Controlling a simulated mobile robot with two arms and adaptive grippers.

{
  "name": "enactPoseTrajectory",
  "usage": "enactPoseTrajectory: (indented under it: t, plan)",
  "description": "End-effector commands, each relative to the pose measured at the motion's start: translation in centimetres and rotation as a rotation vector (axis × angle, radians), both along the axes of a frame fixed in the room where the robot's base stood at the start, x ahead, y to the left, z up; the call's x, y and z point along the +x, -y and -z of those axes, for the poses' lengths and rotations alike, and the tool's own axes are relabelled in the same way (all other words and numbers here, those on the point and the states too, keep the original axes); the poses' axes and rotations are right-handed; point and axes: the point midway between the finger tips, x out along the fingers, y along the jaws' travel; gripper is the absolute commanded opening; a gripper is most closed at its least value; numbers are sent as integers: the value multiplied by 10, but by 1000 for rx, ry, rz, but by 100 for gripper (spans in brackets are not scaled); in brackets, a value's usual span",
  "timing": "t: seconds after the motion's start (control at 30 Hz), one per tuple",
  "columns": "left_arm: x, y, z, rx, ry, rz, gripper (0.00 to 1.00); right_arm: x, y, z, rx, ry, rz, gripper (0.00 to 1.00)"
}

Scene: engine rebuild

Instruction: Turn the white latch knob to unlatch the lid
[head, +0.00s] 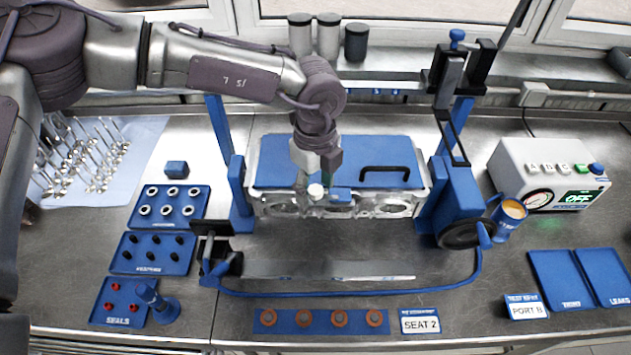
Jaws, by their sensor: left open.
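The blue lid (280,155) lies flat on the metal engine block (290,209), between two blue uprights. A black bar handle (388,168) is on the lid's right half. The white latch knob (315,190) is at the lid's front edge, left of the handle. My left gripper (316,178) points down from above right at the knob, open. I cannot tell whether its fingers touch the knob. The gripper covers part of the lid behind it. My right gripper is out of view.
Blue trays of small parts (168,207) lie to the left. A white tester box (548,165) reads OFF. A strip of copper-coloured rings (321,320) lies at the front.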

Motion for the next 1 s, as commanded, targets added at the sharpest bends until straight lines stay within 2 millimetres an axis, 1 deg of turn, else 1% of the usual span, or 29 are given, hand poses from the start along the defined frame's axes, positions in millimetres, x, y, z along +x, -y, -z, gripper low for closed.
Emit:
enactPoseTrajectory:
  t: [0.03, 0.07, 0.1, 0.37, 0.4, 0.57, 0.67, 0.87, 1.0]
  plan:
    - [0, 0, 0, 0, 0, 0, 55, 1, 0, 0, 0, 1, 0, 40]
    - [0, 0, 0, 0, 0, 0, 52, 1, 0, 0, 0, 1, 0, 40]
    - [0, 0, 0, 0, 0, 0, 45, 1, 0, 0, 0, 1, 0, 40]
    - [0, 0, 0, 0, 0, 0, 2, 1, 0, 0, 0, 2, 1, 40]
    - [0, 0, 0, 0, 0, 0, 0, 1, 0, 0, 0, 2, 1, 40]
    - [0, 0, 0, -1, 1, 7, 0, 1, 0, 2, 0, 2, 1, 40]
    - [0, 0, 2, -2, 1, 27, 0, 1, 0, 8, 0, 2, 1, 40]
    - [0, 1, 5, -3, 1, 119, 0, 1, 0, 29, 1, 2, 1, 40]
    - [1, 0, 7, -4, 3, 226, 0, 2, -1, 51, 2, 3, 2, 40]
